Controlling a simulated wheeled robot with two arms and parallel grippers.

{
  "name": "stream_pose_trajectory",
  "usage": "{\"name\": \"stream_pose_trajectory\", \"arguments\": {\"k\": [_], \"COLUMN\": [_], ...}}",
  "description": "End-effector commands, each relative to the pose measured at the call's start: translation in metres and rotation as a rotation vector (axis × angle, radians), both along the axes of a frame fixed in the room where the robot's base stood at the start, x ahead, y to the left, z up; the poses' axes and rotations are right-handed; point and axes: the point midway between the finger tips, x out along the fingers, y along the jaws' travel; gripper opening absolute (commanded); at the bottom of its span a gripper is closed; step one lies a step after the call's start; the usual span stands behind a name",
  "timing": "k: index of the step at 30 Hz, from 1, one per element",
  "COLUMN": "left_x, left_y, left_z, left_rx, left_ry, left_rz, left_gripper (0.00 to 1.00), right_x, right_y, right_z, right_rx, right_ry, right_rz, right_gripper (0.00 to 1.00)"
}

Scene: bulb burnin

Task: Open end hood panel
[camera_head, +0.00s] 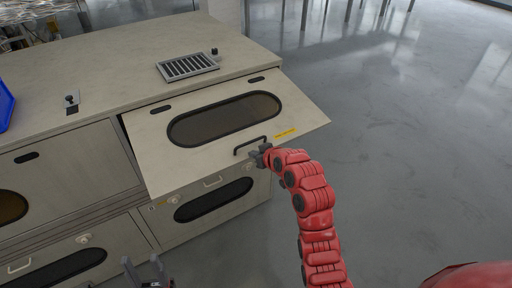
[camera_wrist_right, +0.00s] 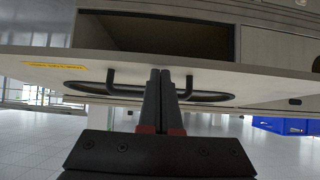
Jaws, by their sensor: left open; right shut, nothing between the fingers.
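The end hood panel (camera_head: 160,160) is a beige flap with a dark oval window (camera_head: 225,118), swung up and outward from the cabinet's end. Its black bar handle (camera_head: 250,145) is near the outer edge, beside a yellow label. My right gripper (camera_head: 262,155) is shut with nothing in it, at the handle. In the right wrist view its fingers (camera_wrist_right: 160,75) overlap the handle between its two posts; I cannot tell whether they touch it. That view also shows the panel's face (camera_wrist_right: 220,72) and a dark opening (camera_wrist_right: 150,35). My left gripper (camera_head: 146,272) is open at the bottom edge, away from the panel.
The cabinet top (camera_head: 120,65) carries a grey vent grille (camera_head: 187,67) and a small knob piece (camera_head: 72,102). A lower panel (camera_head: 213,200) with its own handle is closed beneath. A blue bin (camera_head: 5,105) stands at the left. Open floor (camera_head: 410,130) lies to the right.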

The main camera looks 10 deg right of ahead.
Motion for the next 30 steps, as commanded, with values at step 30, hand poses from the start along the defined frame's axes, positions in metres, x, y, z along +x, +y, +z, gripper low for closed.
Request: {"name": "stream_pose_trajectory", "arguments": {"k": [30], "left_x": [0.0], "left_y": [0.0], "left_z": [-0.089], "left_rx": [0.0], "left_ry": [0.0], "left_rz": [0.0], "left_gripper": [0.5], "right_x": [0.011], "right_y": [0.004], "right_z": [-0.066], "right_rx": [0.054], "right_ry": [-0.148], "right_rz": [0.0], "right_gripper": [0.0]}}
